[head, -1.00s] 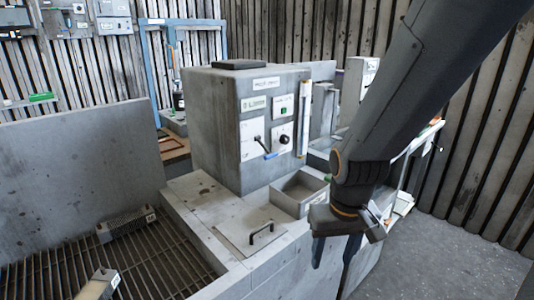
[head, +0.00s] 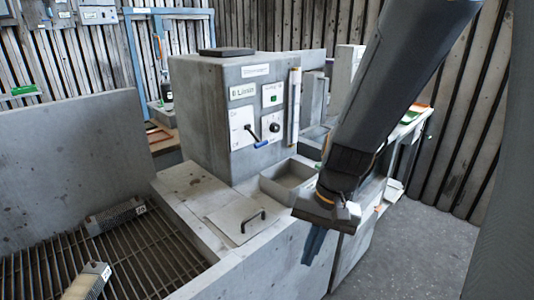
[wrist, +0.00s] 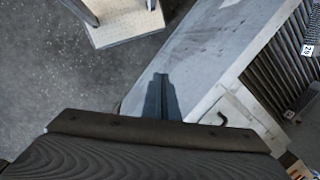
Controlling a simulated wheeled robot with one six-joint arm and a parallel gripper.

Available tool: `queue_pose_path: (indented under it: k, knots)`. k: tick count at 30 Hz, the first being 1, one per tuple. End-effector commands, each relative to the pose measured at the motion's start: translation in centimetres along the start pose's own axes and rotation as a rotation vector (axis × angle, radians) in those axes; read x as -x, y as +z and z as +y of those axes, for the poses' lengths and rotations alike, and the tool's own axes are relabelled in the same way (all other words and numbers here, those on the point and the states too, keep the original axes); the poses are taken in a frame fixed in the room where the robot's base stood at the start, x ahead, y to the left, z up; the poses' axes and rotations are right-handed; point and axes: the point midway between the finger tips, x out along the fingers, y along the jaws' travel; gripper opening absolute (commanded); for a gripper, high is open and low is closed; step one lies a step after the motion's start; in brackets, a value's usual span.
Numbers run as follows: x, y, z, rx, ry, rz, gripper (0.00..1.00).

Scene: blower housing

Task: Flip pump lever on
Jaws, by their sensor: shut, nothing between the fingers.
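The lever (head: 261,144) has a blue grip and a dark pivot. It sits on a white plate (head: 243,127) on the front of the grey control box (head: 206,110), with its grip pointing down and to the right. A black knob (head: 275,128) is on the plate to its right. My gripper (head: 312,246) is shut and empty, pointing down in front of the bench edge, below and to the right of the lever and well apart from it. The shut fingers also show in the wrist view (wrist: 160,97); the lever does not show there.
An open grey tray (head: 288,184) stands on the bench below the box. A hatch with a dark handle (head: 251,221) lies left of it. A slatted grate (head: 130,262) with labelled blocks is at lower left. Open floor (head: 425,245) lies to the right.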

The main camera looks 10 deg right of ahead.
Motion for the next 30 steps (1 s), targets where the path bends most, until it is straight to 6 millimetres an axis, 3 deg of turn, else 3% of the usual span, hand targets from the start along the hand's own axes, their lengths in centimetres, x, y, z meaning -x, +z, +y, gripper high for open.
queue_pose_path:
  k: [8, 14, 22, 30]
  knots:
    - [-1.9, -0.6, -5.5, -0.482, -0.248, -0.216, 0.0]
    - [-1.7, -3.8, -10.0, -0.804, -0.466, -0.357, 0.0]
    - [0.2, -12.1, -14.1, -1.197, -0.815, -0.513, 0.0]
    - [3.1, -22.2, -13.5, -1.496, -1.19, -0.602, 0.0]
